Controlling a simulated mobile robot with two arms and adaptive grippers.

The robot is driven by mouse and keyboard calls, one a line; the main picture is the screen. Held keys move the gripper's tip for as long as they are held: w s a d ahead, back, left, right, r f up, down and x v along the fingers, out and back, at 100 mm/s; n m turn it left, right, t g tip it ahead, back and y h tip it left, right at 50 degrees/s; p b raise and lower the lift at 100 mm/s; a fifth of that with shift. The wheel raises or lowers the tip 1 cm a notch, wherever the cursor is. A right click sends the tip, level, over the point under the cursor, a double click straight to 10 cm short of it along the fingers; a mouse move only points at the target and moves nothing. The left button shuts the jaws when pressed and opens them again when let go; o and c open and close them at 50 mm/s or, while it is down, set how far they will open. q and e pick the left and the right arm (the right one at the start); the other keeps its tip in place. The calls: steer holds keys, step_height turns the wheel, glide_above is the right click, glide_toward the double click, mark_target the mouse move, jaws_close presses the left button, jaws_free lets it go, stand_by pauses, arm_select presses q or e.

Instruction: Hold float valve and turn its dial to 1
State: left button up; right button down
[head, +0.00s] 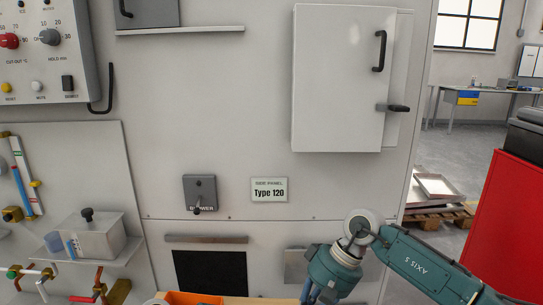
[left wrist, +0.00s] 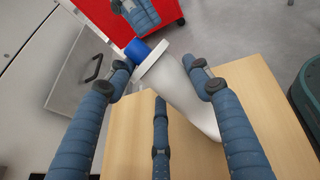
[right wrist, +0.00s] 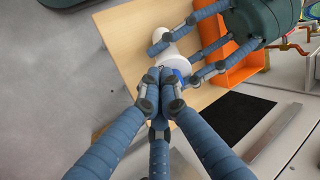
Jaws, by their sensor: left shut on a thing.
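The float valve (left wrist: 188,88) has a white body with a wide pale collar and a blue dial (left wrist: 137,51) at its end. My left gripper (left wrist: 170,78) is shut around the white body and holds it over a wooden table top. The valve (right wrist: 172,58) and blue dial (right wrist: 184,77) also show in the right wrist view, partly hidden by fingers. My right gripper (right wrist: 163,82) has its fingers together just beside the dial, with nothing visible between them. I cannot read any mark on the dial. In the head view only my right arm's wrist shows, at the bottom.
The wooden table (right wrist: 125,35) lies below the valve, with an orange bin (right wrist: 240,68) on it. A grey panel wall with a white cabinet (head: 338,80) stands ahead. A red cabinet (head: 510,225) stands at the right. Pipes and valves are at the lower left.

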steer(key=shift+s+d, duration=0.1)
stand_by(0.4)
steer(key=w+v, duration=0.1)
steer(key=v, duration=0.5)
stand_by(0.4)
steer(key=shift+f, duration=0.1)
steer(key=shift+s+a+f, duration=0.35)
steer(key=shift+a+f, duration=0.3)
steer(key=shift+a, duration=0.2)
steer(key=shift+s+a+f, duration=0.3)
steer(key=shift+a+f, duration=0.35)
steer(key=shift+a, duration=0.2)
steer(key=shift+s+a+f, duration=0.35)
steer(key=shift+a+f, duration=0.3)
steer(key=shift+a, duration=0.2)
steer(key=shift+w+d+f, duration=0.1)
steer(key=shift+w+f, duration=0.15)
